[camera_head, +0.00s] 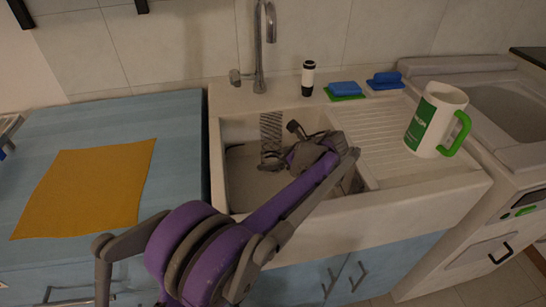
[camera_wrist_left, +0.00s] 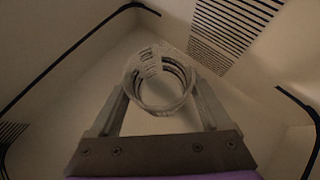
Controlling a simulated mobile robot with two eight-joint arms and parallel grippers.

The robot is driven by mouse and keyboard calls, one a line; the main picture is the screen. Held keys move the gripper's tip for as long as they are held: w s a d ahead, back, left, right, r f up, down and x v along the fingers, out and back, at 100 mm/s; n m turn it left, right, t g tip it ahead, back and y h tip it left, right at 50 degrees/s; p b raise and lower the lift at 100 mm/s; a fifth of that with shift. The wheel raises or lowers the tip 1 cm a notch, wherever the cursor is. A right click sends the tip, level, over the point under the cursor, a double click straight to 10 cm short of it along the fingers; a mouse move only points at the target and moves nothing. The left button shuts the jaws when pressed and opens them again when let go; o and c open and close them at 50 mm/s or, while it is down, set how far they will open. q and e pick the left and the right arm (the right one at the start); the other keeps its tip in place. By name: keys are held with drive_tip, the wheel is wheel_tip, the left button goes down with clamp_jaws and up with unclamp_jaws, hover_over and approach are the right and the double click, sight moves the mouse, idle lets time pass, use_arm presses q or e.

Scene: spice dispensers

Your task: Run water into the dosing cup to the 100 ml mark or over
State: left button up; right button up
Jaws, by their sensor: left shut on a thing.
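The clear dosing cup (camera_wrist_left: 160,82) has dark ring marks and sits between the two fingers of my left gripper (camera_wrist_left: 162,100) in the left wrist view. The gripper is shut on it. In the head view my left arm reaches over the sink's front edge, and the left gripper (camera_head: 275,160) is low inside the white sink (camera_head: 400,205). The cup cannot be made out clearly there. The grey tap (camera_head: 260,45) stands behind the sink, its spout above the basin and its lever (camera_head: 235,76) at the left. No water stream shows. The cup's fill level cannot be read. My right gripper is not in view.
A grey slatted panel (camera_head: 271,128) shows at the basin's back. A black-and-white bottle (camera_head: 308,78) and blue sponges (camera_head: 346,88) stand along the back rim. A white-green mug (camera_head: 434,120) is on the ribbed drainboard. A yellow cloth (camera_head: 85,188) lies on the blue counter (camera_head: 170,130).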

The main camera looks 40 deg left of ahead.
use_arm(q)
drive_tip(key=shift+f, duration=0.55)
idle(0.4)
drive_tip(key=o, duration=1.3)
wheel_tip(320, 180, up, 10)
drive_tip(key=p, duration=0.2)
drive_tip(key=shift+p, duration=0.3)
